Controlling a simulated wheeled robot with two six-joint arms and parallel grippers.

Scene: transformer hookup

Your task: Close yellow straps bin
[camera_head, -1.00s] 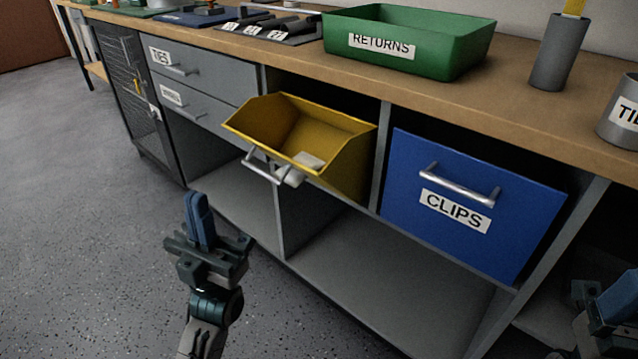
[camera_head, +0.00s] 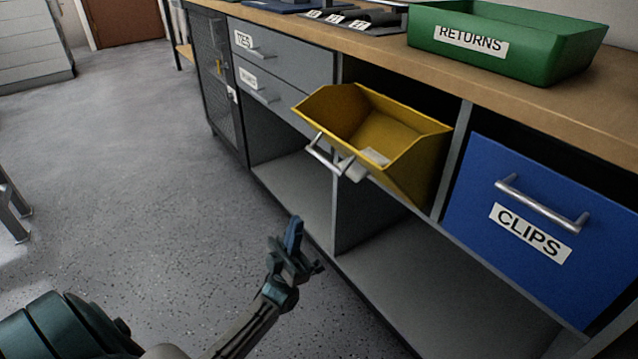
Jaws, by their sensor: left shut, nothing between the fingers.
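The yellow bin (camera_head: 412,150) is tilted open, leaning out of its opening under the workbench. Its inside shows, with a small pale item (camera_head: 376,157) in it. A silver bar handle (camera_head: 322,152) is on its front edge, beside a pale label seen at a steep angle. My left gripper (camera_head: 294,236) is shut and empty, over the floor below and left of the bin, apart from the handle. My right gripper is out of view.
The blue CLIPS bin (camera_head: 482,182) sits shut to the right. Grey drawers (camera_head: 300,66) are at the left. A green RETURNS tray (camera_head: 549,52) stands on the wooden benchtop (camera_head: 385,45).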

